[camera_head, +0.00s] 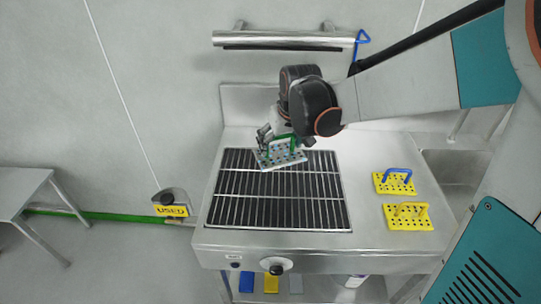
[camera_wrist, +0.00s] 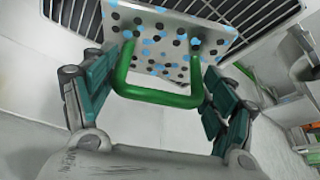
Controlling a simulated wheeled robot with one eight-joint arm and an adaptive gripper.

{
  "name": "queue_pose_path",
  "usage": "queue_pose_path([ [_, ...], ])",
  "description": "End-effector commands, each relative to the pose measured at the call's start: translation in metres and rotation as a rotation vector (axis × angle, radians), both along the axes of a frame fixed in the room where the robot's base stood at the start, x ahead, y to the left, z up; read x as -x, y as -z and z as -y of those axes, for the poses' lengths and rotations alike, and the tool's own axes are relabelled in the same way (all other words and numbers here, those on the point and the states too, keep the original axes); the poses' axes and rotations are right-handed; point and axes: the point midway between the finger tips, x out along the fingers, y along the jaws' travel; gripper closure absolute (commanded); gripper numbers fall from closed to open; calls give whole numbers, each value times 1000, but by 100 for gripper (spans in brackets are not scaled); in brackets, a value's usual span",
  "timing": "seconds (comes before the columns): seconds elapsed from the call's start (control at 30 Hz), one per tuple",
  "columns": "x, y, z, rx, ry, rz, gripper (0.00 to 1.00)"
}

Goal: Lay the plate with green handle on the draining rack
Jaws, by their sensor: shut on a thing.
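The plate with the green handle (camera_head: 284,158) is a pale plate with many dark and blue spots. It is over the far end of the draining rack (camera_head: 280,212), a dark grid with metal bars in the steel counter. I cannot tell whether the plate touches the bars. My gripper (camera_head: 271,140) is shut on the green handle. In the wrist view, the green handle (camera_wrist: 157,98) lies between the two fingers of my gripper (camera_wrist: 158,85). The plate (camera_wrist: 165,45) is beyond it, with rack bars (camera_wrist: 240,12) behind.
Two yellow plates, one with a blue handle (camera_head: 396,187) and one with a yellow handle (camera_head: 407,220), stand on the counter right of the rack. A sink (camera_head: 455,168) is farther right. A steel wall rail (camera_head: 290,39) runs above. The rack's near part is bare.

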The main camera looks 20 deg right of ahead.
Motion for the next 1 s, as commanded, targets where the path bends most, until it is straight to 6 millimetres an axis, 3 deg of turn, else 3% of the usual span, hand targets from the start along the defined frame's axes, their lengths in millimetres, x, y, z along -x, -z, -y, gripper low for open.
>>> queue_pose_path([
  [0.03, -1, 16, 0, 0, 0, 0, 59],
  [0.2, -1, 57, 0, 0, 1, 0, 59],
  [0.4, -1, 93, 0, 0, 1, 0, 59],
  [0.67, -1, 109, 0, 1, 1, 0, 59],
  [0.9, -1, 142, 0, 1, 1, 0, 59],
  [1.0, -1, 146, 0, 1, 1, 0, 59],
])
